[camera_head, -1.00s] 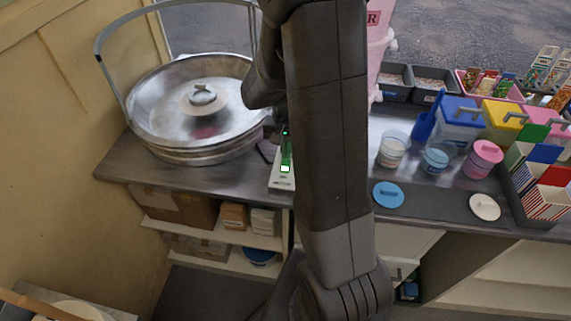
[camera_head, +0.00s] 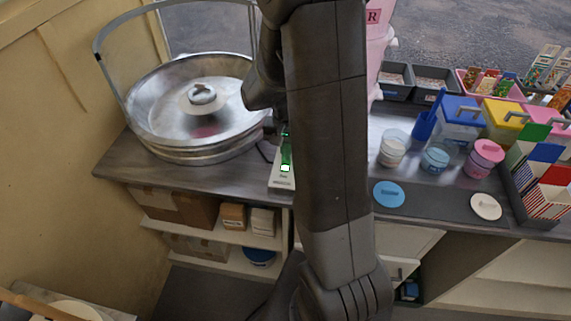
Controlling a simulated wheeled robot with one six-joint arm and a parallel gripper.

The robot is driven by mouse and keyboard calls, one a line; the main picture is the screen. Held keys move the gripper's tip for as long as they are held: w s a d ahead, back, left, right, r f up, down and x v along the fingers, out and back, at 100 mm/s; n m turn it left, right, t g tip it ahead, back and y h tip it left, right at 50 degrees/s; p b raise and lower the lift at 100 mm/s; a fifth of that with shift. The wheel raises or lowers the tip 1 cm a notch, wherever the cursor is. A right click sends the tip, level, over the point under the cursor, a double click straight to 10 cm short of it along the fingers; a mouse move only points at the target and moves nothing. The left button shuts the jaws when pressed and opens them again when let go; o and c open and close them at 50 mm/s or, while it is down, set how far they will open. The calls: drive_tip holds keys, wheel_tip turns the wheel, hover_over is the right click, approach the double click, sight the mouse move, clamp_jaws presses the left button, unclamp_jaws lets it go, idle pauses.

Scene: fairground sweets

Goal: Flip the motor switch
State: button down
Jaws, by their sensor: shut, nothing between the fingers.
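The motor switch panel (camera_head: 281,182) is a narrow pale box with lit green parts, standing on the counter just right of the metal candy-floss bowl (camera_head: 150,105). My arm covers its right side, so I cannot make out the switch lever or its position. The bowl has a round spinner head (camera_head: 203,94) in its middle. My gripper (camera_head: 279,124) is mostly hidden behind my own arm, just above the far end of the panel. It is shut and holds nothing. I cannot tell whether it touches the panel.
A curved clear guard (camera_head: 110,70) rises around the bowl. Right of my arm stand several tubs, a blue lid (camera_head: 388,194), a white lid (camera_head: 486,206) and a rack of striped bags (camera_head: 548,203). Shelves below hold boxes (camera_head: 176,207). The counter front left of the panel is clear.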

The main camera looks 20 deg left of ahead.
drive_tip(key=shift+f+b, duration=0.4)
drive_tip(key=shift+f, duration=0.15)
drive_tip(key=shift+r+p, duration=2.65)
drive_tip(key=shift+r, duration=0.95)
drive_tip(key=shift+f, duration=0.2)
wheel_tip(320, 180, down, 7)
drive_tip(key=b, duration=0.5)
drive_tip(key=shift+r, duration=0.2)
drive_tip(key=shift+r, duration=0.1)
